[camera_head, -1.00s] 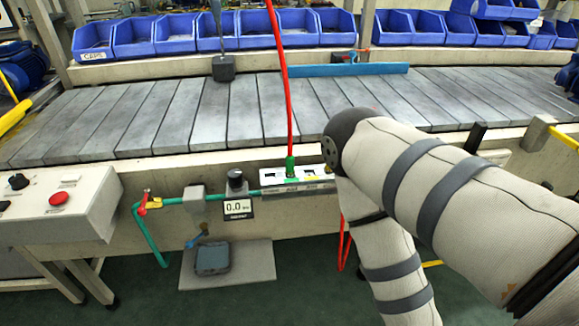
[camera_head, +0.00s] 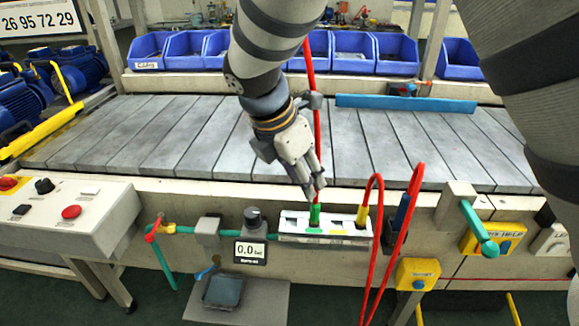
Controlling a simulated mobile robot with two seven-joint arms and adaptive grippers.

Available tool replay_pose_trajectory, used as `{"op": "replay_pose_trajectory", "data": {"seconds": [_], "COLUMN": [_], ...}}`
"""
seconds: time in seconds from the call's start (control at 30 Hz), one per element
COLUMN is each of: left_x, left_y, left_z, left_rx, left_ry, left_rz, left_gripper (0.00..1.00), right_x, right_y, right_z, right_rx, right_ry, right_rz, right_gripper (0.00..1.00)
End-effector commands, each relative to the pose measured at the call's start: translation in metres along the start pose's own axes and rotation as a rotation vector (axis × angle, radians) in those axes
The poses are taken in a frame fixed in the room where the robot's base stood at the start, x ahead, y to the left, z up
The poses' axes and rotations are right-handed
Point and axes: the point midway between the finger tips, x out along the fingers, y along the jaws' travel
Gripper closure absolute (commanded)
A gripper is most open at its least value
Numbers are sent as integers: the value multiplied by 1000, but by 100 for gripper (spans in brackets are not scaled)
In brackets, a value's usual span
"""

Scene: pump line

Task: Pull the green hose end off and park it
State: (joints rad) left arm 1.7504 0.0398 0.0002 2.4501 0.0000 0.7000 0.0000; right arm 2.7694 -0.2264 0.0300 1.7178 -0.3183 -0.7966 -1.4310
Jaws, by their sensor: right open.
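The green hose end (camera_head: 315,214) stands upright in a white connector block (camera_head: 293,223) on the front of the line. A red hose (camera_head: 317,125) runs up from it. My right gripper (camera_head: 314,190) points down just above the green hose end, open, its fingers close to the red hose. I cannot tell whether the hose lies between the fingers or whether they touch it. A yellow hose end (camera_head: 362,217) sits at the right of the same block. A grey bracket with a teal stub (camera_head: 480,230) is mounted further right. My left gripper is not in view.
A gauge reading 0.0 (camera_head: 250,253) and a teal pipe (camera_head: 180,230) are left of the block. Looped red hoses (camera_head: 381,262) hang at its right. Blue bins (camera_head: 353,52) line the back.

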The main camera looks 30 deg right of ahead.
Motion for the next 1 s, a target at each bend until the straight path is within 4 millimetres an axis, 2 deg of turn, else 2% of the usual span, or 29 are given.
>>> {"op": "replay_pose_trajectory", "data": {"seconds": [0.3,0.5,0.63,0.87,0.93,1.0], "left_x": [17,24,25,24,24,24], "left_y": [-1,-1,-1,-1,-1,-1], "left_z": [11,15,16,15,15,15], "left_rx": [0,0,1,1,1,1], "left_ry": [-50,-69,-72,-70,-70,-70], "left_rz": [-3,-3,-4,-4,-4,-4], "left_gripper": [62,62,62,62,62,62], "right_x": [78,111,119,119,119,119], "right_y": [-3,-2,-2,-2,-2,-2], "right_z": [-4,-3,-2,-2,-2,-2], "right_rx": [-2,0,2,3,3,3], "right_ry": [4,5,3,3,3,3], "right_rz": [-15,-10,-6,-4,-4,-4], "right_gripper": [59,59,59,59,71,87]}}
